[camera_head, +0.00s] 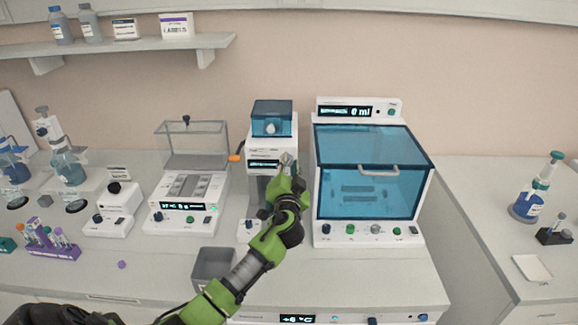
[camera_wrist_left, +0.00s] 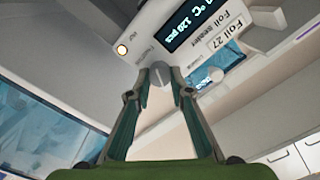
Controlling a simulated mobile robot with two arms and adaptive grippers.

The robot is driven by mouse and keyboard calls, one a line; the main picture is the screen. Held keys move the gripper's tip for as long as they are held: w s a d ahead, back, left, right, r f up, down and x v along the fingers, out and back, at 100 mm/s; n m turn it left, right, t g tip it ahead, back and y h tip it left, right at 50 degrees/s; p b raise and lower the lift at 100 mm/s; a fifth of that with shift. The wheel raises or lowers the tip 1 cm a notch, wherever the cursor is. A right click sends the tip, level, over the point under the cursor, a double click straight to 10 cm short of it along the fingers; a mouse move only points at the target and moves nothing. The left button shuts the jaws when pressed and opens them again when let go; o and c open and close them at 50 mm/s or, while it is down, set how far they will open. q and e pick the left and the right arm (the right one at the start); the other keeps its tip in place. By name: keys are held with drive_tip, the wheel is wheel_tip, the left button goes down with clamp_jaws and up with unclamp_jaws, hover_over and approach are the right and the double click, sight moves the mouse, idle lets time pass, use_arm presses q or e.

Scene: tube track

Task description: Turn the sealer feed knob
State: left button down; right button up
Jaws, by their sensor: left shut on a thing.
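The foil sealer (camera_head: 258,153) is the white machine with a blue top window, in the middle of the counter. In the left wrist view its panel (camera_wrist_left: 150,22) shows a lit display and a "Foil Sealer" label. The grey feed knob (camera_wrist_left: 160,76) sits on the lower edge of that panel. My left gripper (camera_head: 288,160) reaches the sealer's front at its right side. In the left wrist view my left gripper (camera_wrist_left: 160,78) is shut with its fingertips on both sides of the knob. In the head view the gripper largely hides the knob. My right gripper is not in view.
A white cabinet with a blue window (camera_head: 370,175) stands close right of the sealer. A device with a clear cover (camera_head: 192,145) and an orange handle (camera_head: 235,158) stand to the left. A grey open bin (camera_head: 212,266) is at the front. A purple tube rack (camera_head: 52,246) stands far left.

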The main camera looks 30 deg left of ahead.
use_arm(q)
drive_tip(key=m, duration=0.2)
drive_tip(key=shift+m, duration=0.4)
drive_tip(key=m, duration=0.2)
drive_tip(key=shift+m+p, duration=0.3)
drive_tip(key=shift+m, duration=0.1)
drive_tip(key=m+p, duration=0.1)
drive_tip(key=m, duration=0.3)
drive_tip(key=shift+f, duration=0.1)
drive_tip(key=shift+m+p, duration=0.45)
drive_tip(key=shift+m, duration=0.85)
drive_tip(key=shift+f, duration=0.1)
drive_tip(key=c, duration=1.8)
unclamp_jaws()
